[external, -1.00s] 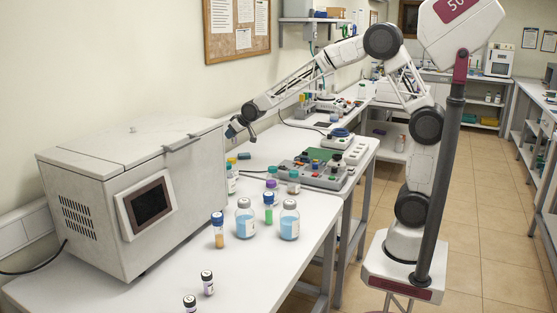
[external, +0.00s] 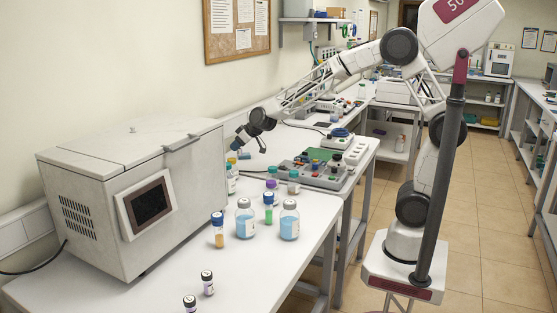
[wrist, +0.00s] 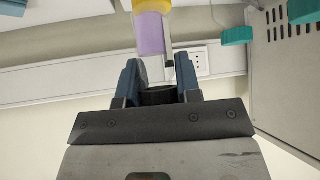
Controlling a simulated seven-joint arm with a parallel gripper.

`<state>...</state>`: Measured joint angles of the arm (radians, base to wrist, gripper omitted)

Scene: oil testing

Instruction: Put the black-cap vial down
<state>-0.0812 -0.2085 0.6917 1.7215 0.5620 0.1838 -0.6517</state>
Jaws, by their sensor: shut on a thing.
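My gripper (external: 240,141) is behind the right rear corner of the grey box machine, above the bench. The wrist view shows its two blue fingers (wrist: 158,82) shut on the black-cap vial (wrist: 158,97). In the external view the held vial cannot be made out.
The grey machine (external: 90,215) fills the bench's left side. Blue-liquid bottles (external: 245,220) and several capped vials stand right of it. A yellow-capped purple vial (wrist: 151,32) and a teal cap (wrist: 237,36) show near the fingers in the wrist view.

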